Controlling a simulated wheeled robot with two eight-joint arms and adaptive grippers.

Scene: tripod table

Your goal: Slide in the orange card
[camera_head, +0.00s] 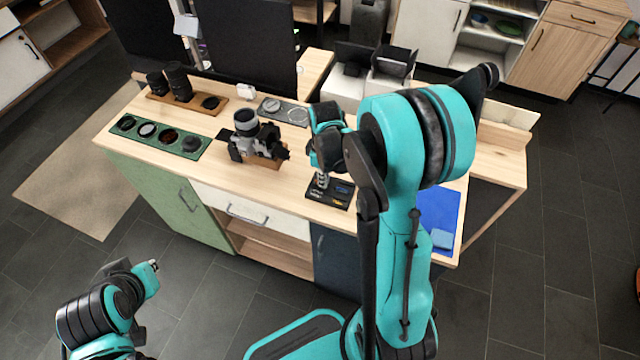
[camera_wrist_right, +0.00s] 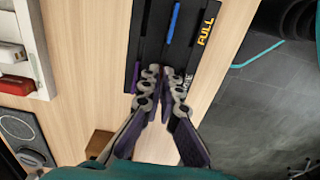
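The black card holder (camera_head: 329,194) lies on the wooden table under my right gripper (camera_head: 321,182). In the right wrist view the holder (camera_wrist_right: 150,20) shows long slots, a blue strip (camera_wrist_right: 173,22) and a yellow FULL label. A second label is partly hidden by the fingers. My right gripper (camera_wrist_right: 160,73) points down at the holder's near end, its fingertips close together. I see no card between them, and I cannot make out an orange card. My left gripper (camera_head: 152,266) is off the table at the lower left; its fingers are too small to read.
A camera on a wooden stand (camera_head: 250,145), a green lens tray (camera_head: 160,137) and a grey tray (camera_head: 283,111) stand left of the holder. A blue mat (camera_head: 440,212) lies to the right. A white box with small cards (camera_wrist_right: 15,60) shows in the wrist view. Monitors stand behind.

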